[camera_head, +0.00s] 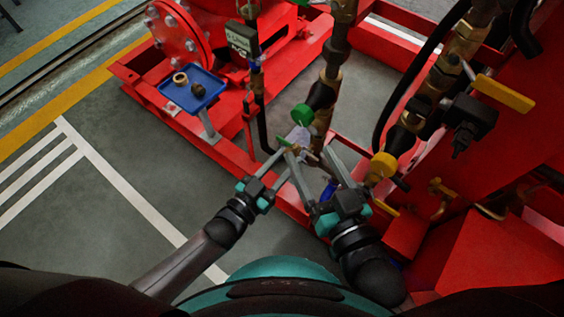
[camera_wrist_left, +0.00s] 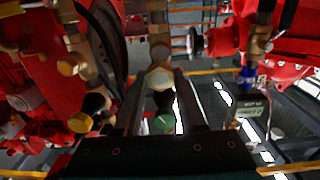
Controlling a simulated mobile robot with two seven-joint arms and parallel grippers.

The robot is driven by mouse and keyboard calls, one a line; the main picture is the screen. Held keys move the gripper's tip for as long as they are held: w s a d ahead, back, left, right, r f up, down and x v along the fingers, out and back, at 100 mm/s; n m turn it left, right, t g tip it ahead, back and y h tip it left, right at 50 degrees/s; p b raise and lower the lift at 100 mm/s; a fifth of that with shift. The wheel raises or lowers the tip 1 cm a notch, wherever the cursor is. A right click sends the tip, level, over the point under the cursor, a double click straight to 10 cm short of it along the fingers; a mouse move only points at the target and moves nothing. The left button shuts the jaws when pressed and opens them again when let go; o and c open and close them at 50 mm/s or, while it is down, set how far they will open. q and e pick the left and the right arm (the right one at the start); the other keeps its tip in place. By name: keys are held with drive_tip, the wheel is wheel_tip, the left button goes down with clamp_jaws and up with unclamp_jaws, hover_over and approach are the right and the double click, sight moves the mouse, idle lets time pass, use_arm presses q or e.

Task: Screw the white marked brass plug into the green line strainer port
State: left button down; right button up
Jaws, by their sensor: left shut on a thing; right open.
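My left gripper (camera_head: 283,160) reaches in from the left, in front of the green strainer port (camera_head: 302,115). In the left wrist view its fingers are shut on a hexagonal brass plug (camera_wrist_left: 160,77) with a pale face. The green port end (camera_wrist_left: 162,120) shows below the plug in that view; I cannot tell whether they touch. In the head view the plug is hard to make out among the fingertips and pipework. My right gripper (camera_head: 312,158) is open beside the left one, its spread fingers pointing towards the same pipe; nothing is visibly held in it.
A blue tray (camera_head: 216,82) on a post holds brass fittings. A yellow-ended strainer (camera_head: 383,165) is to the right, below a yellow-handled valve (camera_head: 503,93). Red frame rails (camera_head: 240,160) and vertical pipes crowd the grippers. The floor at left is clear.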

sight(294, 152)
use_arm(q)
drive_tip(key=shift+x, duration=2.3)
drive_tip(key=n, duration=0.5)
drive_tip(key=shift+n, duration=0.4)
drive_tip(key=n, duration=0.6)
drive_tip(key=shift+n, duration=0.3)
drive_tip(key=n, duration=0.5)
drive_tip(key=shift+n, duration=0.3)
drive_tip(key=n, duration=0.6)
drive_tip(key=shift+d+r, duration=0.1)
drive_tip(key=shift+r, duration=0.05)
drive_tip(key=shift+x, duration=1.3)
